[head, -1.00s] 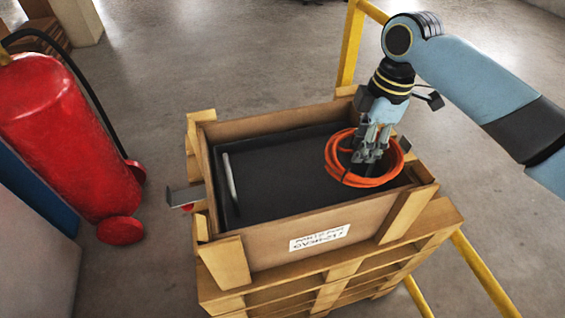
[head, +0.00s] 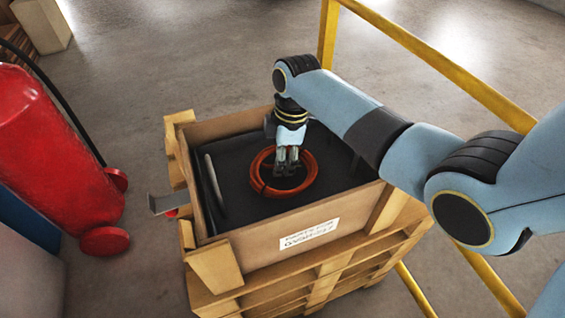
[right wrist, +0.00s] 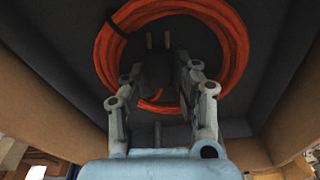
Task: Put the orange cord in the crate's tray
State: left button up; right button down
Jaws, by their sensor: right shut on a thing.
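The orange cord (head: 311,174) is a coiled ring inside the wooden crate (head: 262,252), over the dark tray (head: 232,160). My right gripper (head: 287,168) points down inside the coil and is shut on part of the cord. In the right wrist view, the coil (right wrist: 236,55) surrounds the fingers (right wrist: 158,75), with a short orange piece between them. I cannot tell whether the coil touches the tray floor. My left gripper is not in view.
The crate stands on a wooden pallet (head: 318,285). A grey bar (head: 214,181) runs along the tray's left side, and a grey metal plate (head: 167,204) juts out beyond the crate. A red extinguisher (head: 55,160) stands left; yellow railing (head: 440,63) runs behind and right.

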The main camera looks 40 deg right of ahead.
jog(key=shift+w+f, duration=0.1)
jog(key=shift+f, duration=0.55)
jog(key=shift+f, duration=0.1)
jog(key=c, duration=1)
grip_release()
notch_tip(320, 180, up, 12)
jog(key=d+p, duration=0.1)
jog(key=shift+s+d, duration=0.2)
jog(key=shift+s, duration=0.15)
